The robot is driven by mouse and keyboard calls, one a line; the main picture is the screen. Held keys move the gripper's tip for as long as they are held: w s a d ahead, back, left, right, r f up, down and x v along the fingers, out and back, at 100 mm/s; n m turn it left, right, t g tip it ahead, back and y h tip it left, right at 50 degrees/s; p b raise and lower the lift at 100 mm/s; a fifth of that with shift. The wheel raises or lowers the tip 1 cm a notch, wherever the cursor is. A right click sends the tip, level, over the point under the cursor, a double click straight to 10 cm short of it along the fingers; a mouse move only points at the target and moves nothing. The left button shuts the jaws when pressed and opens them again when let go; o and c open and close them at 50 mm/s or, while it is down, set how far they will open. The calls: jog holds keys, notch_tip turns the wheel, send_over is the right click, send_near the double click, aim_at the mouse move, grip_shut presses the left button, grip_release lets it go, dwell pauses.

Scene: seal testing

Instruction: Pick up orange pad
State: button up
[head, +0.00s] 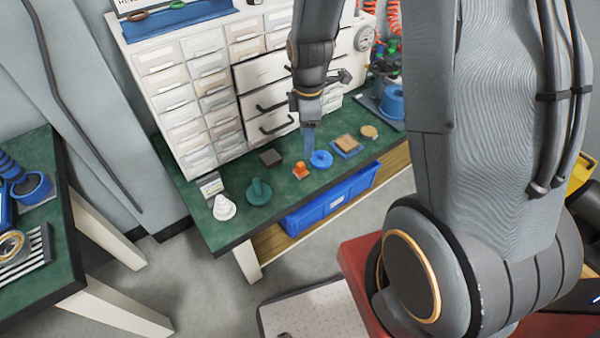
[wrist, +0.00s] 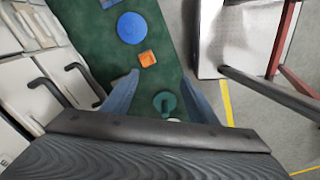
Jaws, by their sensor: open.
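The orange pad (head: 300,170) is a small orange piece lying on the green bench top, just left of a round blue pad (head: 321,159). In the wrist view the orange pad (wrist: 147,58) looks square and lies beyond the fingertips, a little left of the middle. My gripper (head: 309,142) reaches down over the bench near the orange and blue pads. In the wrist view my gripper (wrist: 158,78) has its two blue fingers wide apart with nothing between the tips. The pad is apart from both fingers.
A teal cup-shaped piece (head: 258,192), a white one (head: 223,207) and a dark square (head: 270,157) lie to the left. A tan square (head: 346,142) and a yellowish disc (head: 369,131) lie to the right. A drawer cabinet (head: 185,100) stands behind; a blue bin (head: 330,200) is below.

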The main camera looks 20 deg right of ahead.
aim_at(301, 164)
jog(key=w+f+n, duration=0.1)
jog(key=f+n, duration=0.1)
jog(key=f, duration=0.1)
jog(key=w+f+n+b, duration=0.1)
jog(key=f+n, duration=0.1)
jog(key=f, duration=0.1)
jog(key=w+f+n, duration=0.1)
jog(key=f+n, duration=0.1)
jog(key=shift+w+d+f, duration=0.1)
jog(key=shift+w+f, duration=0.2)
jog(key=shift+f, duration=0.1)
jog(key=shift+w+a+f+p, duration=0.15)
jog(key=shift+f+p, duration=0.15)
jog(key=shift+f, duration=1.6)
jog(key=shift+w+a+f+p, duration=0.15)
jog(key=shift+f+p, duration=0.1)
jog(key=shift+f, duration=1.65)
jog(key=shift+d, duration=0.1)
jog(key=c, duration=1.2)
jog(key=shift+c, duration=0.2)
jog(key=shift+r, duration=0.15)
notch_tip(301, 164, up, 10)
jog(key=shift+f+b, duration=0.1)
jog(key=shift+b, duration=0.55)
